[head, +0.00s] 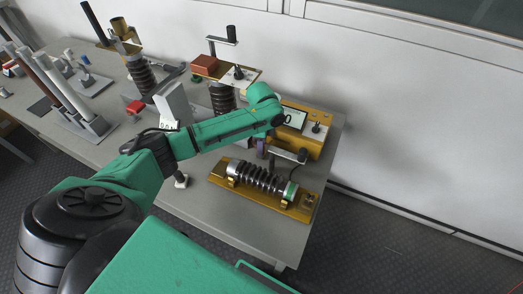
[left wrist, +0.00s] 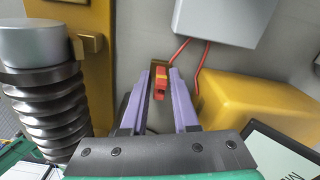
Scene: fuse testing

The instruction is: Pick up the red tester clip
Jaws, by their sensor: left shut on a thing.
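The red tester clip (left wrist: 159,84), with a yellow-orange part, is between the purple fingertips of my left gripper (left wrist: 160,82) in the left wrist view. The fingers are shut on it. Red leads (left wrist: 178,50) run near the fingers up to a grey box. In the head view my left gripper (head: 262,149) points down beside the yellow tester (head: 314,147), behind the ribbed fuse. The clip cannot be made out there. My right gripper is not in view.
A dark ribbed fuse (head: 262,179) lies on a yellow base (head: 233,190) just in front of the gripper. The yellow tester also shows at right in the left wrist view (left wrist: 255,105). More ribbed devices and grey tubes (head: 62,85) stand at the table's left.

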